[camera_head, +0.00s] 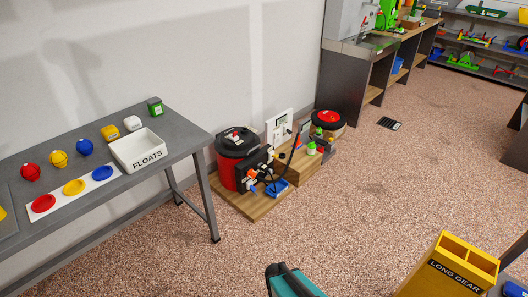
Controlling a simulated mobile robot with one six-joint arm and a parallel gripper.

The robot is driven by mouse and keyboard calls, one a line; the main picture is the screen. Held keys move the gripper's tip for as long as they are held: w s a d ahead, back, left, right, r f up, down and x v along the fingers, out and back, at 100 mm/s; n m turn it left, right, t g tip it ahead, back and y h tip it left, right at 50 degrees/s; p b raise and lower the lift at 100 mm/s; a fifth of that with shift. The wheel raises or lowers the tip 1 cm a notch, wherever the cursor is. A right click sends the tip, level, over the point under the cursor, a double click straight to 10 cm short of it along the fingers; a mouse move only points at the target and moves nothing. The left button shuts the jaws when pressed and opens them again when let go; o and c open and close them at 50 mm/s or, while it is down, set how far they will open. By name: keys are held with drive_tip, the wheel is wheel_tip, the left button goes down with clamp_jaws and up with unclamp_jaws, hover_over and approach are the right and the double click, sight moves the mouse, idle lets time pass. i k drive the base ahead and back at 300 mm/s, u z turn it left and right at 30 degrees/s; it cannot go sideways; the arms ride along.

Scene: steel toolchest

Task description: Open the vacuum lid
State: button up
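A red drum (226,174) with a black lid (237,141) stands on a low wooden platform against the wall, right of the grey table. It looks like the vacuum. The lid sits flat on top and appears closed, with small red and white parts on it. A black panel with fittings (257,168) stands in front of the drum and hides part of it. A second round container has a red top with a black rim (327,118), further right. I cannot tell if it belongs to the vacuum. My gripper is not in view.
A grey table (184,134) with coloured balls and a white FLOATS bin (138,164) stands at left. A yellow LONG GEAR box (417,277) and a teal object with a black handle (300,284) are near the bottom. Speckled floor is clear between them and the platform.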

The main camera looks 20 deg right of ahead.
sight(242, 146)
drive_tip(key=z, duration=0.6)
drive_tip(key=k, duration=0.1)
drive_tip(key=u, duration=1.15)
drive_tip(key=i, duration=1)
